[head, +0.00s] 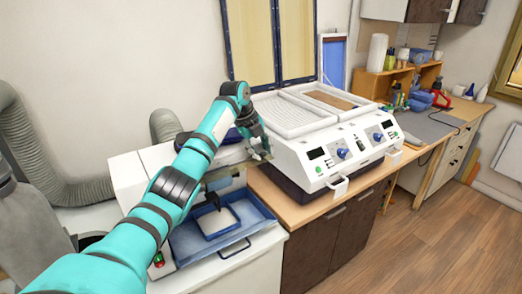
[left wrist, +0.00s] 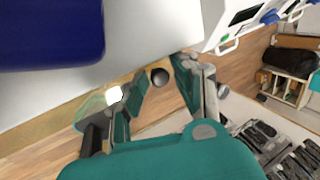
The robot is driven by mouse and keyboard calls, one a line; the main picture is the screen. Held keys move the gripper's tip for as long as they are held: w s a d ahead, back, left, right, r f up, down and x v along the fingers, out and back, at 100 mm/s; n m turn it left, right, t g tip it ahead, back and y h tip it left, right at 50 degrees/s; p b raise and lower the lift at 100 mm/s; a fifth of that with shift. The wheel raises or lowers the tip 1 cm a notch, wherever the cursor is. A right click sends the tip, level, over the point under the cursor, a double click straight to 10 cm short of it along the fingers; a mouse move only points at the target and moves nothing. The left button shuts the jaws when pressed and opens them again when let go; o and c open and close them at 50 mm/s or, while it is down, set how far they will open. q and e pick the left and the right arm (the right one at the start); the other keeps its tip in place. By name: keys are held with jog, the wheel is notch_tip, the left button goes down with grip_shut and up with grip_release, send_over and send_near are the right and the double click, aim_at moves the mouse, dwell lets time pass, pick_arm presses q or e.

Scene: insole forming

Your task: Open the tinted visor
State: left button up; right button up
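The tinted visor (head: 223,177) is a small dark see-through panel at the front of the white machine (head: 128,178), above a blue tray. It looks lowered, and my left arm partly covers the machine. In the left wrist view a translucent greenish edge (left wrist: 88,108) shows beside my left finger; I cannot tell for sure that it is the visor. A dark round knob (left wrist: 160,77) shows between the fingers there. My left gripper (head: 260,151) is open, at the machine's front right upper corner. Contact with the knob cannot be told. My right gripper is not in view.
A blue tray (head: 258,217) with a white-bottomed blue frame sits below the visor. A dark blue object (left wrist: 50,35) lies on the machine's top. A white forming machine (head: 335,158) with dials stands close on the right, on a wooden cabinet. A grey hose (head: 45,150) runs at left.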

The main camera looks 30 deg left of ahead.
pick_arm(q)
jog(key=v, duration=1.2)
